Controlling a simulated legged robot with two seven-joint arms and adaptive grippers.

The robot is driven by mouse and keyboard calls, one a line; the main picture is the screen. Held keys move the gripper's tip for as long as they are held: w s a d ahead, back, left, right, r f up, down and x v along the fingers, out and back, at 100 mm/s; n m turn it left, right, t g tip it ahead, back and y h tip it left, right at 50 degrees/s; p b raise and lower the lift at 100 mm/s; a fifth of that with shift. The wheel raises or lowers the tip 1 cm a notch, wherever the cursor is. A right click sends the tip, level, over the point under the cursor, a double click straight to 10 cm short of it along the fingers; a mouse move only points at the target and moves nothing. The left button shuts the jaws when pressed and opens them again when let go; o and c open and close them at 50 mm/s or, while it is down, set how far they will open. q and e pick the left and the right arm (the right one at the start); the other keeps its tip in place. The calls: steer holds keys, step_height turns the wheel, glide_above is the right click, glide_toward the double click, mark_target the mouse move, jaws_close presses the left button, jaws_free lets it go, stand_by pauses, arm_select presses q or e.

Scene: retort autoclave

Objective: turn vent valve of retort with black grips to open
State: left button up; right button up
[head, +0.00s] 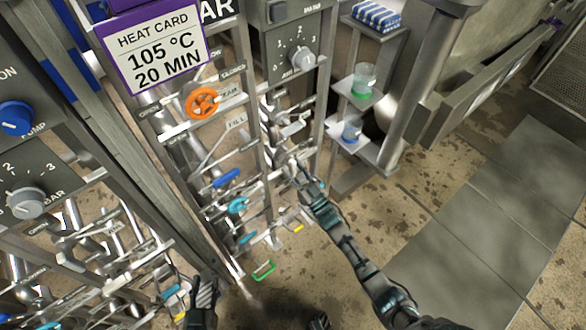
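Several racks of pipes and valves stand along the left and middle of the head view. I cannot clearly pick out the vent valve or a black grip on it. Grey and dark valve levers (288,130) show on the narrow rack right of the heat card. My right gripper (298,174) is at the lower part of that rack, close to its pipes. Its fingers blend into the metal, so I cannot tell whether it touches or holds anything. My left gripper (203,292) is low at the bottom left, beside the rack foot. Its fingers are not clear.
A heat card (154,47) reads 105 °C, 20 MIN. An orange handwheel (202,101), a blue lever (227,179) and a teal wheel (237,205) sit below it. A shelf post holds beakers (364,80). Floor (460,240) at the right is clear.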

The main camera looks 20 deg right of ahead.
steer(key=v, duration=1.2)
steer(key=shift+f, duration=0.2)
